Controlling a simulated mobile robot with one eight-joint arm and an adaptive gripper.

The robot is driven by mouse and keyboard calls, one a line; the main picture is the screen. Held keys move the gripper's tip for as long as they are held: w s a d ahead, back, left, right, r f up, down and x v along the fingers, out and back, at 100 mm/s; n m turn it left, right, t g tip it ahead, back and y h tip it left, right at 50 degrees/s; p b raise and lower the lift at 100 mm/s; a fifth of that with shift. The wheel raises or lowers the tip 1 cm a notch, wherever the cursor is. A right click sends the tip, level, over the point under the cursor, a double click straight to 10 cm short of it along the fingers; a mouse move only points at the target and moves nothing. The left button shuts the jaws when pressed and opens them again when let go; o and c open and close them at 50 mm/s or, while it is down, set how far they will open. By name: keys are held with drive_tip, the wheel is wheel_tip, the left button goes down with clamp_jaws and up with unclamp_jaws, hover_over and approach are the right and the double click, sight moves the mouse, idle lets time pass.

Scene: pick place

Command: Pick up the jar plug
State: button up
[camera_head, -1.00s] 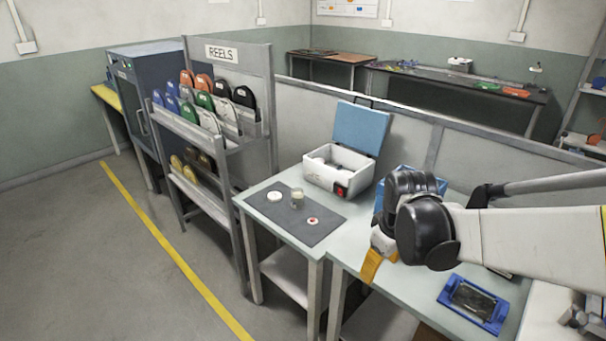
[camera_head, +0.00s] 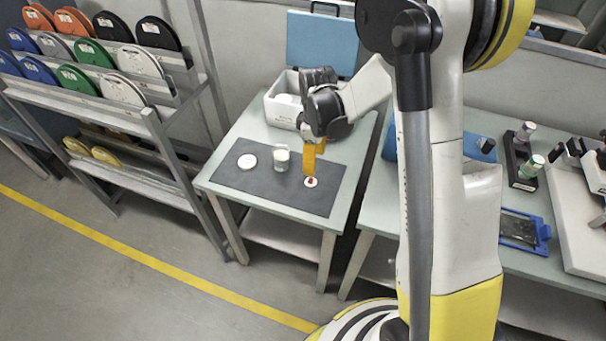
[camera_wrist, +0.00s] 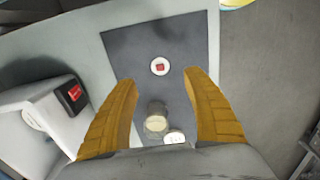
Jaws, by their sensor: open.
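The jar plug (camera_head: 311,182), a small white disc with a red knob, lies on the dark mat (camera_head: 235,184). In the wrist view the plug (camera_wrist: 160,66) is centred just beyond the two fingertips. My gripper (camera_head: 309,174), with orange fingers, points down over the plug and is open. The glass jar (camera_head: 281,158) stands on the mat left of the plug. It also shows in the wrist view (camera_wrist: 156,118), between the fingers' lower parts.
A white round lid (camera_head: 247,161) lies left of the jar. A reel rack (camera_head: 150,118) is at the left. A second table with several items (camera_head: 470,215) is at the right.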

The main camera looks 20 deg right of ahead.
drive_tip(key=b, duration=0.2)
hover_over(312, 180)
drive_tip(key=f, duration=0.4)
drive_tip(key=shift+s+d+f, duration=0.2)
drive_tip(key=shift+d+f, duration=0.05)
drive_tip(key=f, duration=0.1)
drive_tip(key=f+b, duration=0.1)
drive_tip(key=f, duration=0.1)
drive_tip(key=f+b, duration=0.1)
drive_tip(key=f, duration=0.1)
drive_tip(key=shift+w+a+f, duration=0.15)
drive_tip(key=shift+w+a, duration=0.05)
drive_tip(key=shift+w, duration=0.05)
drive_tip(key=c, duration=1.2)
